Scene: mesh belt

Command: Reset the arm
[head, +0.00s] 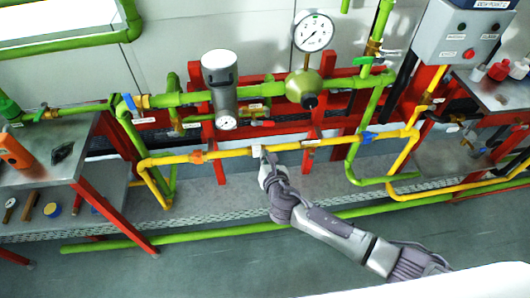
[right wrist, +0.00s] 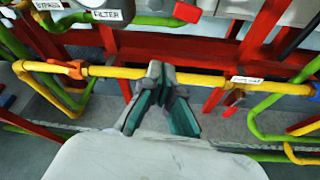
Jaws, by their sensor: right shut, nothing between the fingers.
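My right arm reaches in from the lower right in the head view. Its gripper (head: 264,160) is near the middle of the yellow pipe (head: 232,153). In the right wrist view the right gripper (right wrist: 159,76) is shut, with nothing seen between its fingers. Its tips overlap the yellow pipe (right wrist: 215,80) in that view; I cannot tell whether they touch it. My left gripper is not in view.
Green pipes, a grey filter cylinder (head: 221,92) and a pressure gauge (head: 314,33) stand behind on a red frame. A table with tools (head: 40,165) is at the left. A grey control box (head: 455,45) is at the upper right. Open floor (head: 200,262) lies in front.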

